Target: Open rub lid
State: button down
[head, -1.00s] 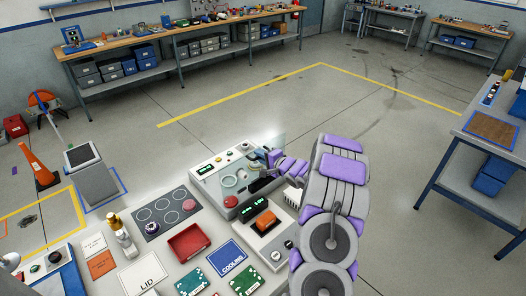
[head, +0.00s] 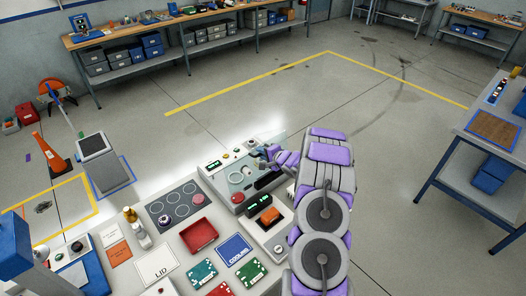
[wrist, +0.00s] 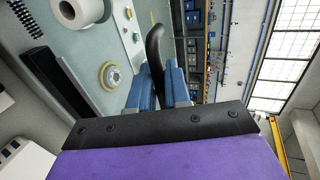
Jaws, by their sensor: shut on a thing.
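The rub machine (head: 232,186) is a light grey box on the workbench, with a white ring, a red button and small green lights on its top. My gripper (head: 264,160) is at its far right part. In the wrist view my blue fingers (wrist: 158,82) are shut on a curved black handle (wrist: 156,46). A faint clear panel, apparently the lid, shows near my gripper in the head view; its exact angle is hard to tell. In the wrist view the machine's top (wrist: 85,45) lies left of the fingers, with a white roller and a brass ring.
An orange block on a scale-like device (head: 269,216) stands just in front of the machine. A red tray (head: 199,235), a hob-like plate (head: 176,205), a LID card (head: 155,263) and circuit boards lie on the bench.

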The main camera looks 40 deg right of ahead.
jog(key=shift+s+f, duration=0.1)
jog(key=shift+f, duration=0.1)
jog(key=c, duration=1.5)
grip_release()
jog(key=shift+o, duration=0.9)
jog(key=v, duration=1.7)
jog(key=shift+d, duration=0.15)
